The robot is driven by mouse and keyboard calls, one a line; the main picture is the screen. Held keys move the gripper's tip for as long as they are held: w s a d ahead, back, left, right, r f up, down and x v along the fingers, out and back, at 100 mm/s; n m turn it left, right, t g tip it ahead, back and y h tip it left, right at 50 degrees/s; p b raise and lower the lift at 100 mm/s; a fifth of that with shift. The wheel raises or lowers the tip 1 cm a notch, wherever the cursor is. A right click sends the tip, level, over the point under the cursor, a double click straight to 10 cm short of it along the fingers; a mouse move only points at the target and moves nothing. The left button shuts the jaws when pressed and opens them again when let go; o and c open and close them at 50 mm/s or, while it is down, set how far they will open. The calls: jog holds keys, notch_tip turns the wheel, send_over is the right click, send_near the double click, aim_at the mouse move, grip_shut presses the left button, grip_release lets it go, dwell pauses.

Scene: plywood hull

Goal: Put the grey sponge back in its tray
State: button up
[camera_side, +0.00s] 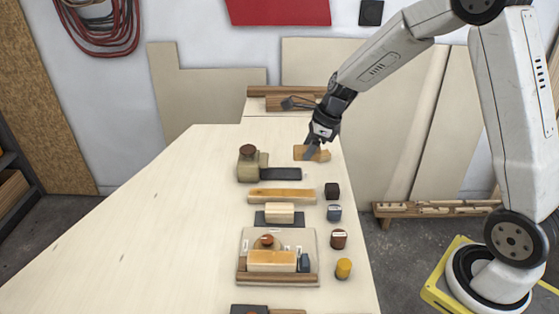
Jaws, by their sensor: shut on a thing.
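My gripper (312,147) is at the far right part of the pale plywood surface, pointing down. It is shut on a small grey piece (311,154), which looks like the grey sponge; its outline is small and partly merged with the fingers. A tan wooden piece (300,152) shows directly around and behind the fingertips, with more of it to the right. I cannot tell whether this is the sponge's tray, or whether the grey piece touches it.
A block with a brown knob (248,163) and a dark flat bar (281,174) lie just nearer. The left surface (170,220) is clear.

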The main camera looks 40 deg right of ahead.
send_over(283, 174)
jog(key=s+d, duration=0.1)
jog(key=s, duration=0.1)
jog(key=f, duration=0.6)
jog(key=shift+w+f, duration=0.25)
jog(key=shift+f, duration=0.1)
jog(key=shift+w+f, duration=0.25)
jog(key=shift+f, duration=1.6)
jog(key=o, duration=1.1)
jog(key=shift+f, duration=0.1)
jog(key=v, duration=1.2)
